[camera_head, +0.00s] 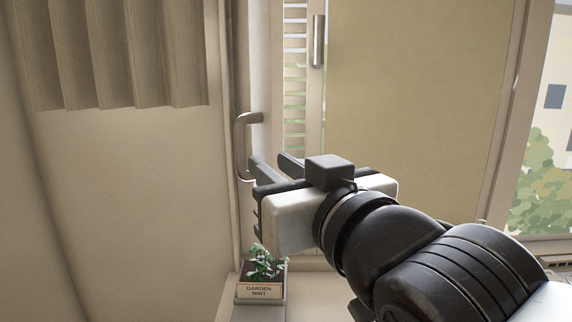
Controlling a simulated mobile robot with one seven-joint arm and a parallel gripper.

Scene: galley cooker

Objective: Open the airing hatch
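A grey bow-shaped handle (241,146) stands upright on a narrow pale panel (260,60) left of centre, which looks like the airing hatch. Beside it is a strip of pale horizontal slats (295,80). How far the hatch stands open, if at all, I cannot tell. My gripper (272,165) reaches in from the lower right. Its two dark fingers are apart, with nothing seen between them. The left fingertip is close to the lower end of the handle; whether they touch I cannot tell. The gripper body hides the panel's lower part.
A beige panel or blind (415,100) fills the centre right, with a vertical metal bar handle (319,42) at its left edge. A potted plant labelled "Garden Mint" (261,275) stands on the sill below my gripper. A pleated curtain (110,55) hangs upper left.

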